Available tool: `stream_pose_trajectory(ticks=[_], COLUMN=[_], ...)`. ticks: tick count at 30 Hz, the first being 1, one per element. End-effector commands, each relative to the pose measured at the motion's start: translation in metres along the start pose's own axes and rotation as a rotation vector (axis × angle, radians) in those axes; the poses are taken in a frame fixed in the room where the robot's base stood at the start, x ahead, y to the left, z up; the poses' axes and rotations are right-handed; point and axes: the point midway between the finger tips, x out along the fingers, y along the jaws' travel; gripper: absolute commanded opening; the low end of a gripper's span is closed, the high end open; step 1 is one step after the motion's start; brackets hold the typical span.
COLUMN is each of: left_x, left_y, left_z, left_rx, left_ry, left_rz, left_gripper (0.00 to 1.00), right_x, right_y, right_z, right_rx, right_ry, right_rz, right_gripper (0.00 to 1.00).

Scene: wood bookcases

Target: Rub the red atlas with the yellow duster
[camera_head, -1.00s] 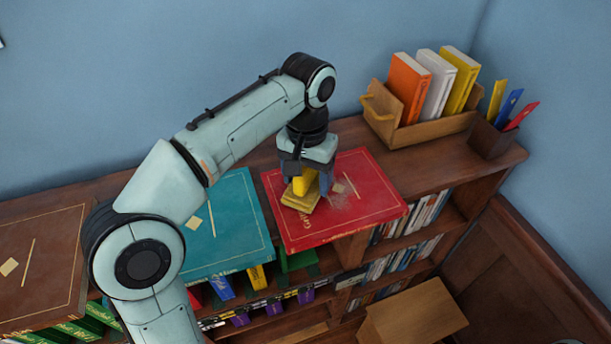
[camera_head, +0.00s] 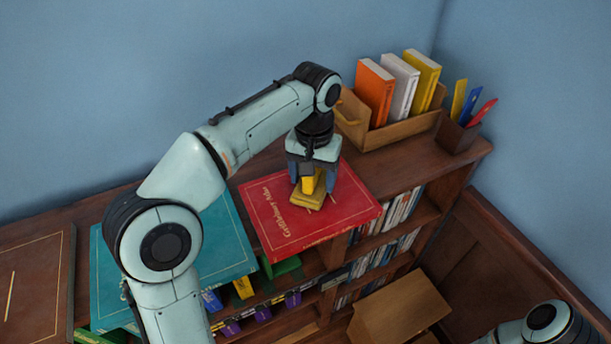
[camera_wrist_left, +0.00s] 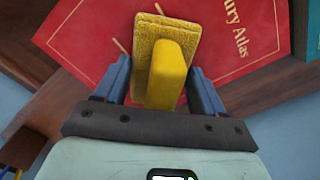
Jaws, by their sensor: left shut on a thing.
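The red atlas (camera_head: 265,215) lies flat on top of the bookcase, with gold lettering and a gold border line. My left gripper (camera_head: 316,180) points down over it and is shut on the upright handle of the yellow duster (camera_head: 307,199). The duster's pad rests on or just above the atlas cover; the exact contact is hard to tell. In the left wrist view, the duster (camera_wrist_left: 167,75) sits between both fingers with the red cover (camera_wrist_left: 105,35) beneath. No grey smudge shows on the visible cover. My right gripper is out of view.
A teal book (camera_head: 222,240) lies left of the atlas, and a brown book (camera_head: 35,280) farther left. A wooden holder (camera_head: 400,127) with orange, white and yellow books and a dark pen cup (camera_head: 455,135) stand at the back right. Shelves with books run below.

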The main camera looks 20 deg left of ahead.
Motion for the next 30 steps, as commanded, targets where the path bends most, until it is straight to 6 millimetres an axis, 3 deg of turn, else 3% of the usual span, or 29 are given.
stream_pose_trajectory(ticks=[30], left_x=[-0.002], left_y=[0.047], left_z=[-0.045], left_rx=[0.001], left_ry=[-0.002], left_rz=[0.0], left_gripper=[0.45], right_x=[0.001], right_y=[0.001], right_z=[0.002], right_rx=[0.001], right_ry=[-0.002], right_rz=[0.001], right_gripper=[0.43])
